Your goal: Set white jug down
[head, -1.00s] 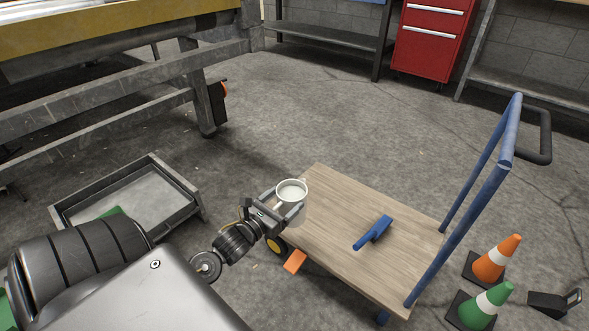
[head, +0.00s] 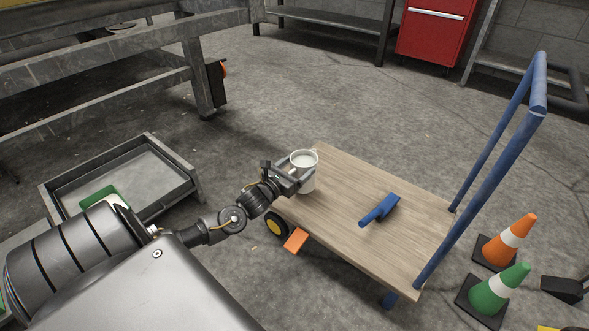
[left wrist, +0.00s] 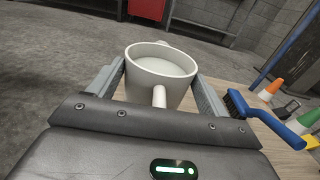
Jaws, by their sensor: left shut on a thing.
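The white jug (head: 306,172) is upright at the far left corner of the wooden cart deck (head: 345,225). My left gripper (head: 293,180) is shut on the jug, with a finger on each side of its body. In the left wrist view the jug (left wrist: 160,78) sits between the two fingers (left wrist: 160,88), its handle toward the wrist and its inside pale. I cannot tell whether its base touches the deck. My right gripper is not in view.
A blue-handled brush (head: 379,211) lies mid-deck. The cart's blue push handle (head: 490,180) rises at the right. Orange (head: 508,243) and green (head: 494,292) cones stand beyond it. A grey tray (head: 120,185) is at the left. The rest of the deck is clear.

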